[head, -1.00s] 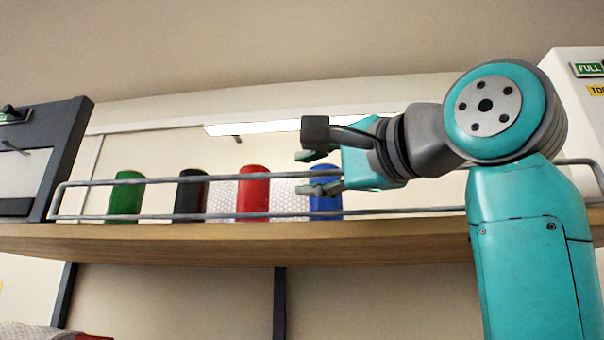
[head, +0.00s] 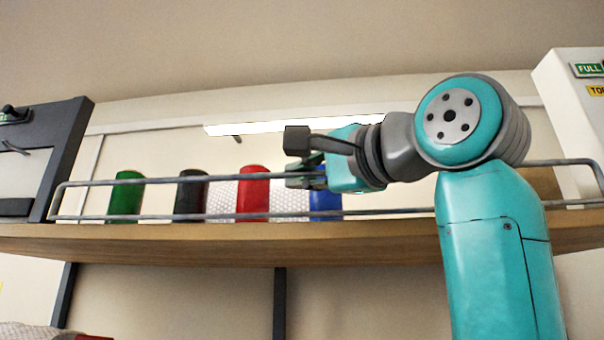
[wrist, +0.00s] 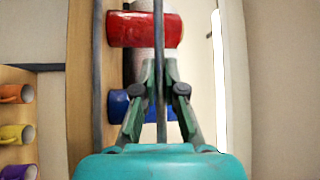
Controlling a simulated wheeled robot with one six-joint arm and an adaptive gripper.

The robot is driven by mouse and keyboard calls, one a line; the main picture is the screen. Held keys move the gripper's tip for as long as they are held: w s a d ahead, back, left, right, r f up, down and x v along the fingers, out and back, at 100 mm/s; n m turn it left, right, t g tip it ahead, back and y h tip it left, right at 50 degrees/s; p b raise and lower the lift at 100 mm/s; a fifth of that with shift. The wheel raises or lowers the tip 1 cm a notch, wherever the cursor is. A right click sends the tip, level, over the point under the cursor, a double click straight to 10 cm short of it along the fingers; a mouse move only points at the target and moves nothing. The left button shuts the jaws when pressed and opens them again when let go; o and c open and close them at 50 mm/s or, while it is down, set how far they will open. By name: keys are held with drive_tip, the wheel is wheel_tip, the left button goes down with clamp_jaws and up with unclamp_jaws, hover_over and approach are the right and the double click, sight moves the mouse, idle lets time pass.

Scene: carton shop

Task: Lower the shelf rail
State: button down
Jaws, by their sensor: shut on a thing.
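The shelf rail (head: 400,211) is a grey wire frame with an upper and a lower bar, standing up along the front edge of the wooden shelf (head: 300,247). My gripper (head: 303,177) is at the upper bar, in front of the blue cylinder. In the wrist view the bar (wrist: 159,40) runs between the two green fingers of my gripper (wrist: 159,75), which are shut on it. The exact contact is partly hidden by the fingers in the head view.
Behind the rail stand a green cylinder (head: 126,195), a black one (head: 190,193), a red one (head: 252,191) and a blue one (head: 325,203). A dark-framed panel (head: 62,150) is at left and a white box (head: 570,110) at right. Several mugs (wrist: 17,134) show at left in the wrist view.

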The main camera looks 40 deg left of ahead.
drive_tip(key=shift+s, duration=0.1)
drive_tip(key=n+y, duration=0.1)
drive_tip(key=s+n+y, duration=0.1)
drive_tip(key=n, duration=0.1)
drive_tip(key=d+n+g+y, duration=0.1)
drive_tip(key=shift+s+d+f+n+y, duration=0.1)
drive_tip(key=shift+s+f+n+y, duration=0.2)
drive_tip(key=shift+s+f+n, duration=0.1)
wheel_tip(320, 180, down, 5)
drive_tip(key=s+d+n+g+h, duration=0.2)
drive_tip(key=s+n+g+h, duration=0.1)
drive_tip(key=n+g, duration=1.8)
drive_tip(key=shift+f+n+g, duration=0.15)
drive_tip(key=shift+n+g, duration=0.15)
drive_tip(key=shift+n, duration=2.6)
drive_tip(key=c, duration=1.2)
unclamp_jaws()
drive_tip(key=shift+a, duration=0.1)
drive_tip(key=shift+c, duration=0.2)
drive_tip(key=shift+f, duration=0.1)
drive_tip(key=v, duration=1.2)
drive_tip(key=shift+w+g+h, duration=0.15)
drive_tip(key=shift+g+h, duration=0.15)
drive_tip(key=shift+h, duration=0.1)
